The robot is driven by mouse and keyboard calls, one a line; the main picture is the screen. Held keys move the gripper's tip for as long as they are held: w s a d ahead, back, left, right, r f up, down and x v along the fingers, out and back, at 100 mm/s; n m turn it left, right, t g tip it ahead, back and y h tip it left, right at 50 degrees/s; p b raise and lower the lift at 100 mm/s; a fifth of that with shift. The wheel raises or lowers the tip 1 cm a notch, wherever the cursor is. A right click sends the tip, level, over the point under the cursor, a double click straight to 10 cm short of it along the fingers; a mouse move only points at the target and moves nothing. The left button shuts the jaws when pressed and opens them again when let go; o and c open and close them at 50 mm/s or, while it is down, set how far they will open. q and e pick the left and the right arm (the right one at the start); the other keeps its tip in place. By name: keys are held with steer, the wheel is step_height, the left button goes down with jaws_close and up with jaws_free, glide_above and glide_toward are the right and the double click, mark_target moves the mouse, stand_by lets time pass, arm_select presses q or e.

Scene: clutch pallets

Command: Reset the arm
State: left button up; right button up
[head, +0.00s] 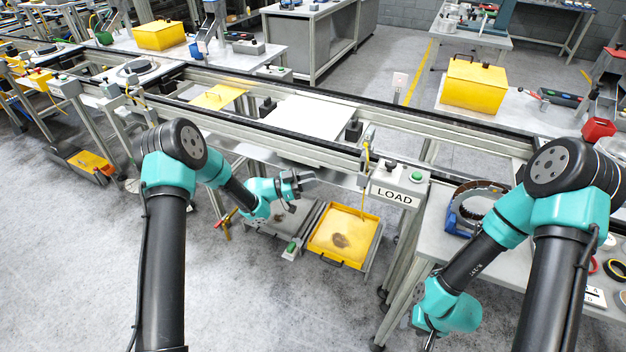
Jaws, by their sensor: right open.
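My left arm reaches in from the left, and its gripper (300,183) hangs in front of the conveyor, above the floor trays. It holds nothing that I can see, and its finger gap is too small to judge. My right arm bends down at the right, and its gripper (430,338) points down near the bottom edge of the view, left of the right-hand table. It is open, with its fingertips partly hidden, and I see nothing in it.
A conveyor with a white pallet (308,115) runs across behind the arms. A LOAD sign (395,196) stands at its front. A yellow tray (370,232) sits low beneath the left gripper. A blue-based ring part (458,222) rests on the right table. Floor at front centre is clear.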

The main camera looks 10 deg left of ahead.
stand_by(0.3)
arm_select(q)
steer(key=s+a+f+n+t+y, duration=0.1)
steer(key=s+a+f+n+y, duration=0.2)
steer(key=s+f+n+y, duration=0.4)
steer(key=s+a+f+n+t+y, duration=0.1)
steer(key=s+a+f+n+y, duration=0.25)
steer(key=f, duration=0.45)
steer(key=s+a+f+n+g+y, duration=0.1)
steer(key=s+f+n+g+y, duration=0.1)
steer(key=s, duration=0.9)
steer(key=s+a+f+n+g+y, duration=0.2)
steer(key=s+g, duration=0.3)
steer(key=s, duration=0.7)
steer(key=shift+f+n+y, duration=0.3)
steer(key=shift+n+y, duration=0.05)
steer(key=shift+n, duration=0.5)
arm_select(e)
steer(key=shift+c, duration=0.2)
